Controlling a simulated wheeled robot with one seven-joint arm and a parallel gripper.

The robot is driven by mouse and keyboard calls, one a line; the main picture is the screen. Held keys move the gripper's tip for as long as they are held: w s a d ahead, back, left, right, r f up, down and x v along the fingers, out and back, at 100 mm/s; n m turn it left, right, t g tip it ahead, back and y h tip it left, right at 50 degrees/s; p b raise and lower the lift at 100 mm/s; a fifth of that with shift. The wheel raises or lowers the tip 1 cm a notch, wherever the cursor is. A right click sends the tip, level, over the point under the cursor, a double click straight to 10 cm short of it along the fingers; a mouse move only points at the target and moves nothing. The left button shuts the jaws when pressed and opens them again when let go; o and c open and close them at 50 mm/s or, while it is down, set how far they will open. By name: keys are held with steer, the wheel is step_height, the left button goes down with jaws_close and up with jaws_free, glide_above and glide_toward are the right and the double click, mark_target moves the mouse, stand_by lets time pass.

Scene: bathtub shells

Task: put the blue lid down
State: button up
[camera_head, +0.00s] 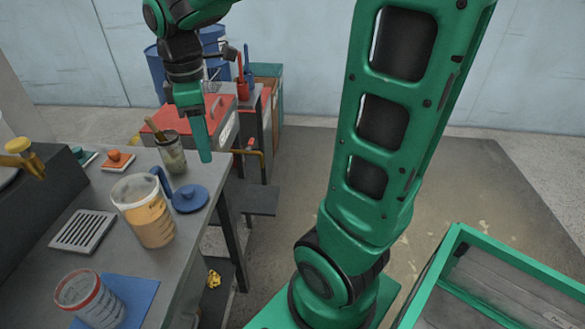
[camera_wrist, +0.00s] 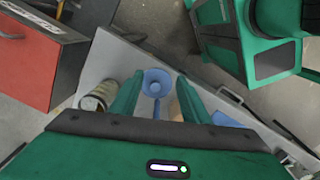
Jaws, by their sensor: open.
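The blue lid (camera_head: 189,199) is round with a small knob and lies flat on the grey worktop (camera_head: 172,240), near its right edge. It sits right of the pitcher with orange contents (camera_head: 146,212). My gripper (camera_head: 203,145) is above the worktop, up and slightly right of the lid, fingers pointing down. In the wrist view the lid (camera_wrist: 155,80) shows between and beyond the two green fingertips (camera_wrist: 156,92), which are apart with nothing held. The pitcher is mostly hidden there behind a finger.
A jar with a brush (camera_head: 171,155) stands behind the pitcher. A red cabinet (camera_head: 224,118) stands behind.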

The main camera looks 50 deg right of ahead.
steer(key=s+d+f+m, duration=0.2)
steer(key=s+d+m, duration=0.4)
steer(key=s+m, duration=0.3)
steer(key=s+d+f+m, duration=0.3)
steer(key=s+d+m, duration=0.3)
steer(key=s+m, duration=0.3)
steer(key=shift+s+f+y, duration=0.3)
steer(key=shift+s+f, duration=0.05)
steer(key=shift+s, duration=0.45)
steer(key=shift+w+f, duration=0.25)
steer(key=shift+w, duration=0.4)
